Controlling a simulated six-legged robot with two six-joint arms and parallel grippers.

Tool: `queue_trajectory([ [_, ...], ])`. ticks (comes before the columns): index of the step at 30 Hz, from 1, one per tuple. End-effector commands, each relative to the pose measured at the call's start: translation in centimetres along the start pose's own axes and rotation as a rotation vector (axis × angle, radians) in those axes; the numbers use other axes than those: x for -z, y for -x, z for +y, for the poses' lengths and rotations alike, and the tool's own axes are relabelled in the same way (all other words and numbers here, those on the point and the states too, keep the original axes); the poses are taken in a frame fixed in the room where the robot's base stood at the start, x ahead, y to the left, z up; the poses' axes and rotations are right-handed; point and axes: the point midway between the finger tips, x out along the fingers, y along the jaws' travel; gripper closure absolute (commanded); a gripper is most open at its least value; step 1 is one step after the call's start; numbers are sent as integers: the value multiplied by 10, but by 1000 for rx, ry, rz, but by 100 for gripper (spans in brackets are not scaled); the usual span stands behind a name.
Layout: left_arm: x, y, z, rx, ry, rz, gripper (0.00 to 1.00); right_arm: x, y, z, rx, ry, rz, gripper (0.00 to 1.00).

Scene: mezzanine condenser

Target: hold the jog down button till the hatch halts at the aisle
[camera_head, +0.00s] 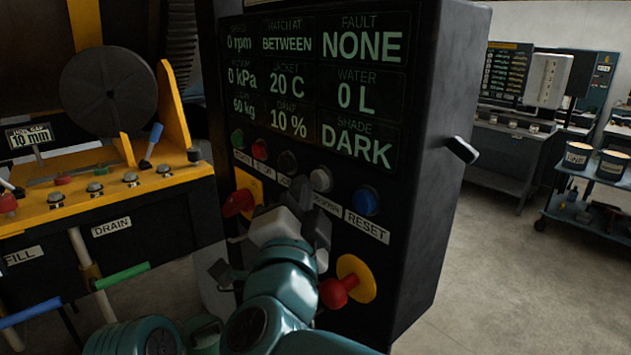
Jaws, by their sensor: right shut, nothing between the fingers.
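The black control panel (415,190) has a row of buttons under its display (318,85). The pale grey button (321,180) sits above a partly covered label whose visible end reads like "DOWN". A dark button (288,163) is to its left and the blue reset button (365,202) to its right. The display reads hatch at "BETWEEN" and fault "NONE". My right gripper (303,194) is shut and empty, its tips just below and left of the pale button. I cannot tell whether they touch the panel. My left gripper is out of view.
A red knob on a yellow plate (357,279) is low on the panel, beside my right arm. A red-and-yellow switch (238,203) is left of the gripper. A yellow machine (110,200) with drain and fill handles stands left. Open floor (490,270) lies right.

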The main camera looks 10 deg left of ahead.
Motion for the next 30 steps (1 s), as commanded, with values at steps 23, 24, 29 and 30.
queue_trajectory([
  [23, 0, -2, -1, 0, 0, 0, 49, 5, -6, 5, 0, 0, 1, 100],
  [24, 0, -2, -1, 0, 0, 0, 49, 5, -6, 4, 0, 0, 1, 100],
  [29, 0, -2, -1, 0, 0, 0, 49, 5, -6, 4, 0, 0, 1, 100],
  [30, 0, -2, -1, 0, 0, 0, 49, 5, -6, 4, 0, 0, 1, 100],
])
